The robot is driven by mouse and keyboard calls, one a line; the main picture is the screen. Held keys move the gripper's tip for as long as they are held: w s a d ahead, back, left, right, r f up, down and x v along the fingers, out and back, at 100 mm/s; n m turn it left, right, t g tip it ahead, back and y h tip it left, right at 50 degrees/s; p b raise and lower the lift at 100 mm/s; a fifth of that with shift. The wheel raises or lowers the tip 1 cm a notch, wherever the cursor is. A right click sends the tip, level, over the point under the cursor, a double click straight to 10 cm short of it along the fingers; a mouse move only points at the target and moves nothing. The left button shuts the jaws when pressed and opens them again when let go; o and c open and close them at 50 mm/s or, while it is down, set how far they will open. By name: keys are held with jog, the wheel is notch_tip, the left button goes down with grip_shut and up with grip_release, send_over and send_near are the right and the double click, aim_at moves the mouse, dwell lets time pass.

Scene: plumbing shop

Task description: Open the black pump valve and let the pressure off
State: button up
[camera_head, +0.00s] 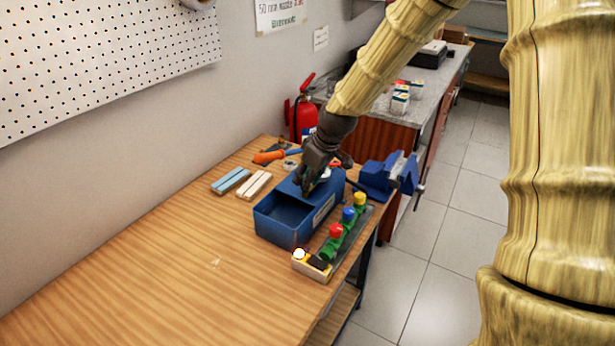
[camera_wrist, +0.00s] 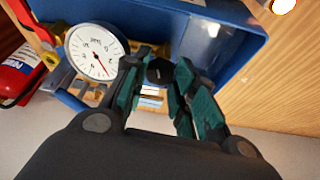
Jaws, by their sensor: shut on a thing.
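The blue pump box (camera_head: 283,222) stands on the wooden workbench, with an open compartment at its near side. My gripper (camera_head: 308,184) reaches down over the far part of the box. In the wrist view, my gripper (camera_wrist: 165,100) has its dark, green-padded fingers around a black knob, the pump valve (camera_wrist: 159,72), with the fingers close on both sides. A round white pressure gauge (camera_wrist: 95,51) with a red needle sits left of the fingers; its needle points to the lower right. The blue box wall (camera_wrist: 250,48) lies beyond the fingers. In the head view, my gripper hides the valve.
A strip with green-bodied valves with red, blue and yellow caps (camera_head: 348,214) lies right of the box. A blue vise (camera_head: 385,176) stands behind it. The bench's near left (camera_head: 130,270) is clear.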

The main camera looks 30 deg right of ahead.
jog(key=shift+d+n+g+y+p, duration=0.1)
jog(key=shift+n+g+y+p, duration=0.25)
jog(key=shift+n, duration=1.05)
jog(key=o, duration=0.7)
jog(key=shift+w, duration=0.1)
jog(key=shift+o, duration=0.2)
